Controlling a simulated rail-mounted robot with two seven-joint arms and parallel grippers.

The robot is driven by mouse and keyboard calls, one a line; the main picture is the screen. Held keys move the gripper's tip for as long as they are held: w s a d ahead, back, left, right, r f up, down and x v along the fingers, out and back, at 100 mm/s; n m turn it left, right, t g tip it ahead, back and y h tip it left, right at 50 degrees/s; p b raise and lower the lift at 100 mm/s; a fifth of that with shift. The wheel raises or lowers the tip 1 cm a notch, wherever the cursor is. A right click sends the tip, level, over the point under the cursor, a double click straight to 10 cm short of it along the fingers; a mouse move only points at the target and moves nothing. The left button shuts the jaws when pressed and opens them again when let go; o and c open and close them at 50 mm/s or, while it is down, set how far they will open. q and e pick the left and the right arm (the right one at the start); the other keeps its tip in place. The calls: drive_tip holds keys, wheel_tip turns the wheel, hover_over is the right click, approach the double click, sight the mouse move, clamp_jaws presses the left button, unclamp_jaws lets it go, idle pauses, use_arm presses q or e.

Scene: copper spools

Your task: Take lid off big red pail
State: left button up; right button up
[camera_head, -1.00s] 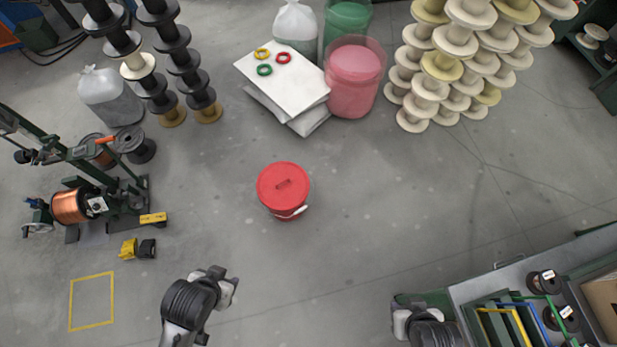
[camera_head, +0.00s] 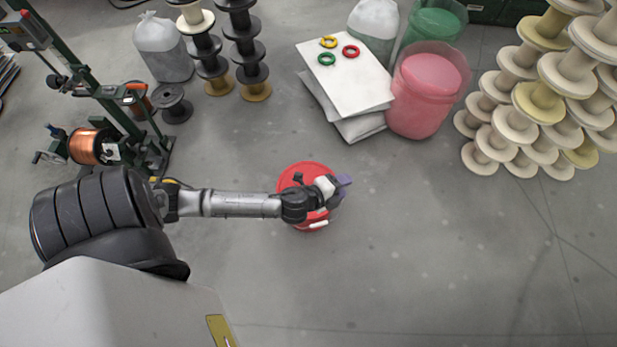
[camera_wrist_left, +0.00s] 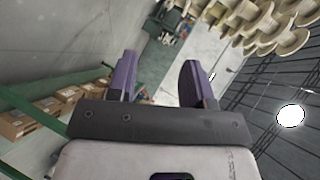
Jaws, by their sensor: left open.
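The big red pail (camera_head: 303,228) stands upright on the floor near the middle of the head view. Its red lid (camera_head: 300,168) is on it; my left wrist and gripper hide the lid's middle and handle. A small white grip shows at the pail's front. My left gripper (camera_head: 342,184) reaches in from the left, above the lid's right side, with purple fingers. In the left wrist view the fingers (camera_wrist_left: 160,78) are spread apart with nothing between them, and the pail is not seen. I cannot tell the gripper's height above the lid. My right gripper is not in view.
A pink pail (camera_head: 425,95) and white bags (camera_head: 345,75) with coloured rings stand behind. Cream spools (camera_head: 540,110) are stacked at right, dark spools (camera_head: 240,45) at upper left. A copper winding machine (camera_head: 95,145) stands at left. Floor right of the red pail is clear.

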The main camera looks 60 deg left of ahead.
use_arm(q)
drive_tip(key=w+a+f+m+h+b, duration=0.2)
drive_tip(key=f+m+b, duration=0.25)
drive_tip(key=f, duration=0.25)
drive_tip(key=w+a+f+m+h+b, duration=0.1)
drive_tip(key=w+f+m+h+b, duration=0.1)
drive_tip(key=f+m+b, duration=0.4)
drive_tip(key=m+g+b, duration=1)
drive_tip(key=m+b, duration=0.2)
drive_tip(key=b, duration=0.8)
approach(307, 185)
drive_tip(key=shift+y, duration=0.3)
drive_tip(key=shift+b+x, duration=2.25)
drive_tip(key=shift+x, duration=0.15)
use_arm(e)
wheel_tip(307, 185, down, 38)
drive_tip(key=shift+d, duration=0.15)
use_arm(q)
drive_tip(key=b+x, duration=0.3)
drive_tip(key=x, duration=0.1)
drive_tip(key=shift+d+f, duration=0.1)
drive_tip(key=shift+d, duration=0.05)
drive_tip(key=shift+w+d+f+b, duration=0.2)
drive_tip(key=shift+w+f+b, duration=0.05)
drive_tip(key=shift+f+b, duration=0.15)
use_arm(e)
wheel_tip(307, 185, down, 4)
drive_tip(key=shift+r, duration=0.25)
